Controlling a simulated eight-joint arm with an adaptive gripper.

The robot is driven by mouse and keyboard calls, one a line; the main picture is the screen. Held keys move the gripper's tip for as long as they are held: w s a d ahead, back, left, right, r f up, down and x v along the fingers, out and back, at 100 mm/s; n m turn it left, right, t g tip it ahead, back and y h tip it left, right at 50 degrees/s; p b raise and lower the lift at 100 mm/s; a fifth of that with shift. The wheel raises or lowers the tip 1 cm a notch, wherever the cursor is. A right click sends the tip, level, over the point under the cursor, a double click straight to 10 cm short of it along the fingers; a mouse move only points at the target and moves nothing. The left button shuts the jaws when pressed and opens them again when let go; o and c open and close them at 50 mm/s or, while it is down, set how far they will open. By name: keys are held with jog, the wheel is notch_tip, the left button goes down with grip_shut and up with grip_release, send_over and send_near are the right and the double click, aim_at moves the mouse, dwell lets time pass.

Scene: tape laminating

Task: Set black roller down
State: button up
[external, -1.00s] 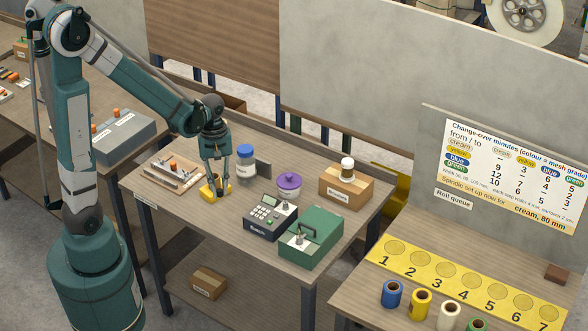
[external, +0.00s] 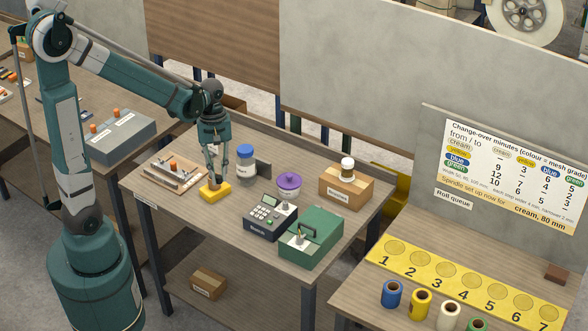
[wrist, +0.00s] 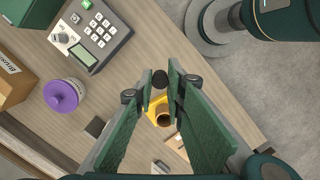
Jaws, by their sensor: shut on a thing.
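My gripper (external: 213,178) is over a yellow holder (external: 217,194) on the middle bench. In the wrist view, my fingertips (wrist: 160,80) are closed around the black roller (wrist: 160,78), whose dark round end shows between them. The yellow holder (wrist: 154,108) lies just beyond the roller, with a brown round piece (wrist: 165,117) on or in it. I cannot tell whether the roller touches the holder. The roller is mostly hidden by the fingers in the external view.
A blue-capped jar (external: 246,166) stands close behind to the right. A wooden tray (external: 174,176) is at left. A keypad device (external: 268,220), purple-lidded tub (external: 288,188) and green box (external: 311,238) are to the right. Bare wood lies in front of the holder.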

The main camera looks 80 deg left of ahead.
jog(key=w+a+p, duration=0.1)
jog(key=w+a, duration=0.2)
jog(key=a, duration=1.2)
jog(key=w+a, duration=0.3)
jog(key=a, duration=1.3)
jog(key=f, duration=0.5)
jog(key=shift+d+f, duration=0.1)
jog(key=shift+d, duration=0.25)
jog(key=shift+f, duration=0.1)
jog(key=shift+f, duration=3)
jog(key=shift+f, duration=0.15)
jog(key=shift+f, duration=1.75)
